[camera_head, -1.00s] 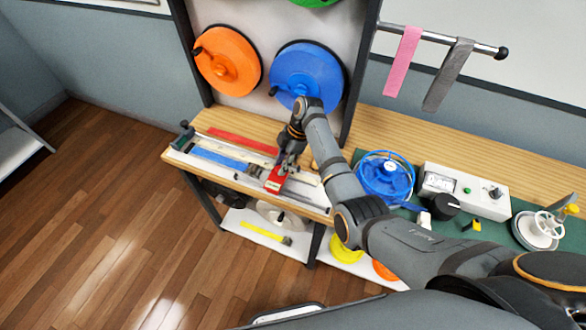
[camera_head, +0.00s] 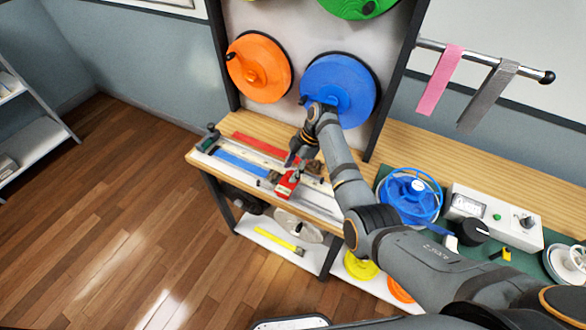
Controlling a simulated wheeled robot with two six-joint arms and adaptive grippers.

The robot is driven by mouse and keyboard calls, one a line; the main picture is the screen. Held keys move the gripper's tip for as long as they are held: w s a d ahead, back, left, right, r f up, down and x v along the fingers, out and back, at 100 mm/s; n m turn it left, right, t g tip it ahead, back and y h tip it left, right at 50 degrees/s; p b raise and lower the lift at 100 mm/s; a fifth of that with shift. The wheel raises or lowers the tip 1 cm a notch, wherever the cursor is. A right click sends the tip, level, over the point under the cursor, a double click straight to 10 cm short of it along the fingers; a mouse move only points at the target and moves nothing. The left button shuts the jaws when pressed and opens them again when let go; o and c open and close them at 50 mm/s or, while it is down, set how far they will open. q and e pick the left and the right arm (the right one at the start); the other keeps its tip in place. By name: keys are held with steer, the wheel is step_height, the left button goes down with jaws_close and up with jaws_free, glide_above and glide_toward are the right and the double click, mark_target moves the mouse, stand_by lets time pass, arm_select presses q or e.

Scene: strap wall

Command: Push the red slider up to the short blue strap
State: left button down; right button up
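The red slider (camera_head: 287,185) sits on the pale rail board at the table's front edge. It has a light patch on top. The short blue strap (camera_head: 240,163) lies flat on the board to its left. A small dark piece lies between strap end and slider, with little or no visible gap beside the slider. My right gripper (camera_head: 292,161) points down just behind the slider, close to it. Whether it touches is unclear, and its fingers are too small to read as open or shut. My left gripper is out of view.
A longer red strap (camera_head: 262,144) lies farther back on the board. Orange (camera_head: 259,67) and blue (camera_head: 340,88) discs are mounted on the panel behind. A blue wheel (camera_head: 409,194) and a meter box (camera_head: 493,217) stand to the right. A shelf below holds a yellow strap (camera_head: 280,241).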

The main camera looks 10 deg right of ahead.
steer(key=shift+d+r, duration=0.1)
steer(key=shift+d, duration=0.05)
steer(key=v, duration=1.1)
steer(key=shift+r, duration=0.35)
